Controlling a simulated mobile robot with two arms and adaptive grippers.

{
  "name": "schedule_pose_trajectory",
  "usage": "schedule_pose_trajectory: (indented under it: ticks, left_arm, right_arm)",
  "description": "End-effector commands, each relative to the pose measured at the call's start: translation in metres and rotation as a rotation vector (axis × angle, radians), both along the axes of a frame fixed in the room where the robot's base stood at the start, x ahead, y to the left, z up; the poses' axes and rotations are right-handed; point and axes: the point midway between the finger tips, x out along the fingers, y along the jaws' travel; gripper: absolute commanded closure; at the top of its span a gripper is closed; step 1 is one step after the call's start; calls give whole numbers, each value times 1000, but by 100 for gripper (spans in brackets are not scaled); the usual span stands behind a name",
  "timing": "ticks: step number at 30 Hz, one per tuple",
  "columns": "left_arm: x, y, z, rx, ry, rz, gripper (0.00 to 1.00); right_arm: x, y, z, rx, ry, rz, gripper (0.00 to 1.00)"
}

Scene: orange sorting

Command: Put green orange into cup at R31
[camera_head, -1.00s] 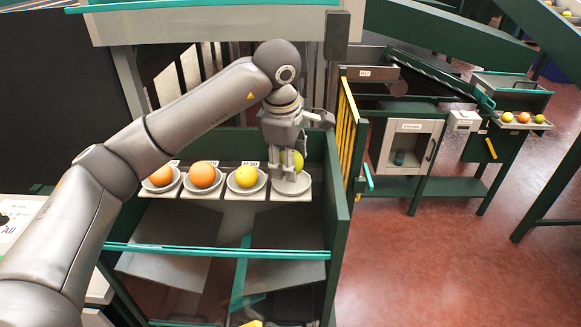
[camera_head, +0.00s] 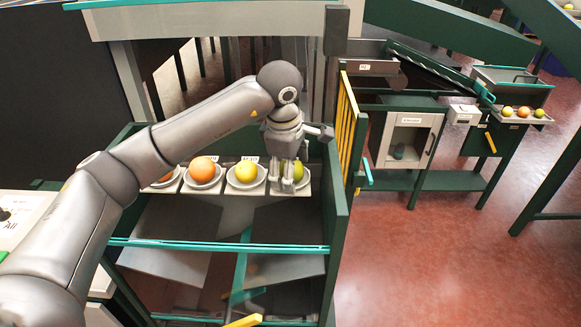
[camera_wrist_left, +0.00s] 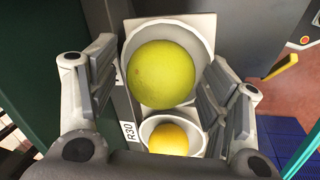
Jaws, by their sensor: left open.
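The green orange (camera_head: 299,171) sits in the rightmost cup (camera_head: 306,183) of a row, partly hidden by my left gripper (camera_head: 284,187) in the head view. In the left wrist view the green orange (camera_wrist_left: 161,75) lies inside a white cup (camera_wrist_left: 203,38). My left gripper (camera_wrist_left: 162,90) is open there, its fingers apart on either side of the orange and cup. The cup beside it holds a yellow orange (camera_wrist_left: 168,139) and bears the label R30 (camera_wrist_left: 129,132). The label of the green orange's cup cannot be read. My right gripper is not in view.
The row of cups also holds a yellow orange (camera_head: 246,171) and an orange one (camera_head: 203,169) to the left. A dark green side wall (camera_head: 337,205) stands close on the right. Teal rails (camera_head: 215,247) cross the front. Red floor is free at the right.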

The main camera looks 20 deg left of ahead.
Motion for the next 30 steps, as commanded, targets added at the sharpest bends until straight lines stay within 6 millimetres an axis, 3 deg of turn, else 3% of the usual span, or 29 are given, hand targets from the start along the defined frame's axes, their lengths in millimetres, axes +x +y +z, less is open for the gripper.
schedule_pose_trajectory:
  ticks: [8, 21, 30]
  left_arm:
    - [0, 0, 7, 0, -2, 0, 29]
    - [-22, 0, 93, -1, -5, 0, 29]
    - [-29, 1, 119, 0, -1, 0, 29]
  right_arm:
    - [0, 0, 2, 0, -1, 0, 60]
    - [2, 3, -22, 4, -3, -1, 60]
    - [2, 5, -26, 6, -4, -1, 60]
